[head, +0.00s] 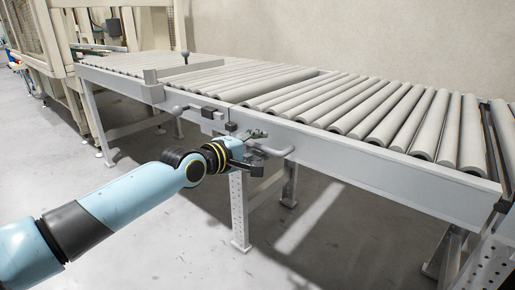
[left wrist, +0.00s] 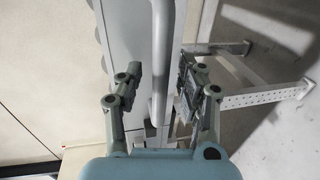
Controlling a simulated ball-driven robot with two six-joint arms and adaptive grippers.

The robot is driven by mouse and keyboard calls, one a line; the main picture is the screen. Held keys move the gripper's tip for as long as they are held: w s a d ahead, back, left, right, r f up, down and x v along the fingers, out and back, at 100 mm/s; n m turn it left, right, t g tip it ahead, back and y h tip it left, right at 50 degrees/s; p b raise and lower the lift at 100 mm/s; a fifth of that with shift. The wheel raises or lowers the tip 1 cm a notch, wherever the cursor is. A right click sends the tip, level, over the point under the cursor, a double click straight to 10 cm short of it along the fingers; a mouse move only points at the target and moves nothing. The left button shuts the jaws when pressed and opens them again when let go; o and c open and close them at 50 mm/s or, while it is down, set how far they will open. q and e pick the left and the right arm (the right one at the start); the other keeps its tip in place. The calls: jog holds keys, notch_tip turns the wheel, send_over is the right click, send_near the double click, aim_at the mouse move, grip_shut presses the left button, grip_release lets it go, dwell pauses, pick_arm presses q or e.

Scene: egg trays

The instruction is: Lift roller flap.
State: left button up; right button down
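The roller conveyor (head: 330,149) has a grey frame and a section of pale rollers (head: 345,105), level with the rest. I cannot tell exactly which section is the flap. A grey bent handle bar (head: 274,151) sticks out from the front of the frame. My left gripper (head: 253,154) is at the left end of this handle. In the left wrist view, my left gripper (left wrist: 160,80) is open, with one finger on each side of the handle bar (left wrist: 160,50). Gaps show between the bar and both fingers. My right gripper is out of view.
A second handle (head: 180,109) sits further left on the frame. A beige machine (head: 55,45) stands at the far left end. Perforated legs (head: 239,212) stand under the conveyor. The floor in front is clear.

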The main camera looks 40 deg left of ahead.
pick_arm(q)
grip_shut()
jog(key=shift+w+f, duration=0.1)
jog(key=shift+f, duration=0.05)
dwell(0.4)
